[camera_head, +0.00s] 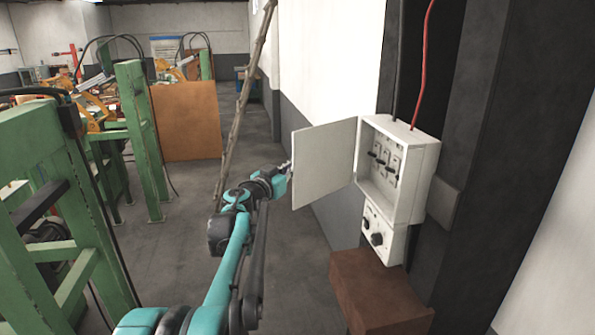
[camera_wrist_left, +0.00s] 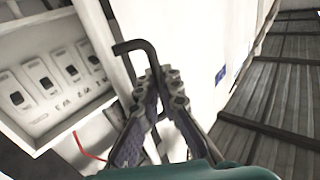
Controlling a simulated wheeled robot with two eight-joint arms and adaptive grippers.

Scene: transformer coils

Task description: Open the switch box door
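The white switch box (camera_head: 408,205) is mounted on a dark post at the right. Its door (camera_head: 325,163) stands wide open, swung out to the left, and the switches inside show. My left gripper (camera_head: 286,168) is at the door's free edge, small in the head view. In the left wrist view, its fingers (camera_wrist_left: 160,84) come together around a dark bent handle (camera_wrist_left: 137,46) beside the white door panel (camera_wrist_left: 200,50). The box's inside with a row of switches (camera_wrist_left: 45,75) shows at the left there. My right gripper is in neither view.
A lower control box (camera_head: 380,236) with dark knobs hangs under the switch box, above a brown block (camera_head: 375,290). A red cable (camera_head: 422,60) rises from the box top. Green machine frames (camera_head: 135,140) stand at the left. Grey floor (camera_head: 170,260) is clear between.

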